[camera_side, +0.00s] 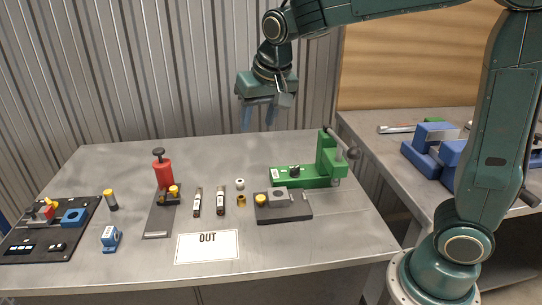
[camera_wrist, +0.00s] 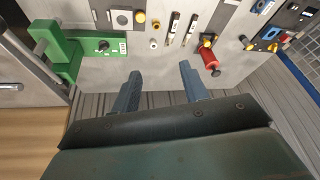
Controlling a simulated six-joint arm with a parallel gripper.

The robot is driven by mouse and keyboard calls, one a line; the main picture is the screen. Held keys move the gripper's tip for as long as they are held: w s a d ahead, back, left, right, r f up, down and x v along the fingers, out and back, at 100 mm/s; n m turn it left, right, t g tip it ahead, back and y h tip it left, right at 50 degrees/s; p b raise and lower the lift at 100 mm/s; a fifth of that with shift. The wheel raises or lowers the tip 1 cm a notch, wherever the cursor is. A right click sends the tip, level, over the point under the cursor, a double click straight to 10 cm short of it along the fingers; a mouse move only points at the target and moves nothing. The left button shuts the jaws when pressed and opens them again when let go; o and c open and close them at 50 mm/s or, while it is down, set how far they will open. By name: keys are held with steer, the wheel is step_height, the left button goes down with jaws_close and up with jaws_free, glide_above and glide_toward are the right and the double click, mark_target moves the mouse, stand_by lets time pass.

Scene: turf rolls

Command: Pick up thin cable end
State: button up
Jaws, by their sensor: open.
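No thin cable end can be made out in either view. Two slim dark pieces with white labels, a left one (camera_side: 197,202) and a right one (camera_side: 220,201), lie side by side on the grey table (camera_side: 120,160). They also show at the top of the wrist view, as one piece (camera_wrist: 173,27) and the other (camera_wrist: 190,30). My gripper (camera_side: 259,118) is high above the table's back part, fingers pointing down. In the wrist view its two blue-grey fingers (camera_wrist: 160,73) are spread with nothing between them.
A red bottle (camera_side: 164,170) stands behind a grey plate (camera_side: 160,222). An OUT card (camera_side: 207,247) lies in front. A black board (camera_side: 45,235) lies left. Blue blocks (camera_side: 433,145) sit on the right-hand table.

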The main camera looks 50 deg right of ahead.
steer(key=w+a+f+m+h, duration=0.1)
steer(key=w+a+f+m, duration=0.1)
steer(key=w+f, duration=0.7)
steer(key=w+a+f+m+g+h, duration=0.1)
steer(key=w+a+f+m, duration=0.1)
steer(key=w+a+f, duration=0.3)
steer(key=w+f, duration=0.3)
steer(key=w, duration=0.1)
steer(key=shift+a+f, duration=0.15)
steer(key=shift+f, duration=0.2)
steer(key=shift+f, duration=0.1)
glide_toward(198, 198)
steer(key=shift+x, duration=1.15)
steer(key=shift+f, duration=0.55)
steer(key=shift+x, duration=2.6)
steer(key=shift+w+r, duration=0.1)
steer(key=shift+w, duration=0.1)
